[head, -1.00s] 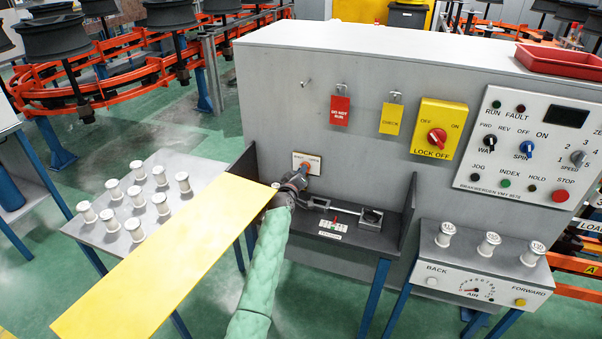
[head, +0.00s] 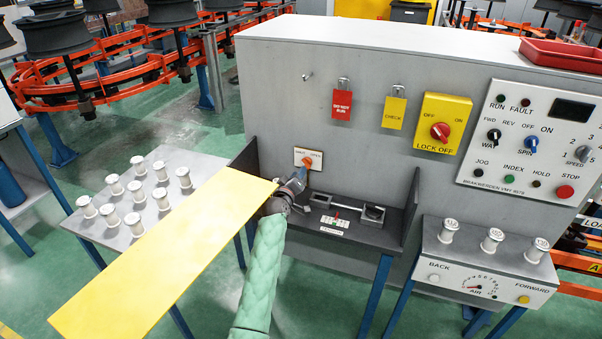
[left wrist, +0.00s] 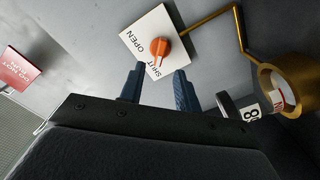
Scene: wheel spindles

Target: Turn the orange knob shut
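The orange knob (head: 307,166) sits on a small white plate (head: 314,155) marked SHUT and OPEN, low on the grey cabinet's front. In the left wrist view the knob (left wrist: 160,47) shows clearly; its white mark points down the picture, seemingly toward the SHUT side of the plate (left wrist: 140,34). My left gripper (left wrist: 159,75) is open and empty. Its two blue fingers are apart, and the knob shows just beyond their tips, roughly in line with the gap. In the head view my left gripper (head: 296,184) partly covers the knob. My right gripper is not in view.
A long yellow board (head: 160,255) lies beside my left arm. A shelf with a metal fixture (head: 340,222) is right of the gripper. A brass ring on a rod (left wrist: 264,86) is close in the left wrist view. White spools (head: 134,220) stand at left.

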